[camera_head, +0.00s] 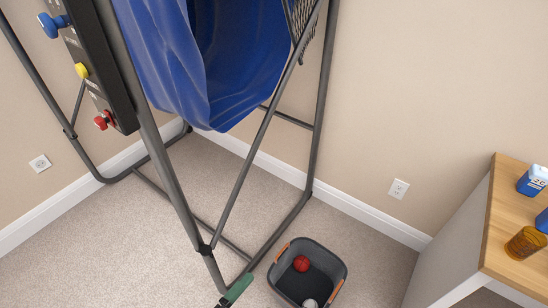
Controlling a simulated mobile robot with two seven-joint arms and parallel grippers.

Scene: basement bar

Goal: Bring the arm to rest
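Neither of my grippers shows in the head view, and no part of my arms can be made out. What they hold, if anything, is hidden from this view.
A grey metal frame (171,165) with a blue fabric (165,60) stands at left. A dark bin (325,255) on the carpet holds a red ball (301,263) and a whitish ball (310,304). A wooden-topped cabinet (506,215) at right bears an amber glass (525,243) and blue containers.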

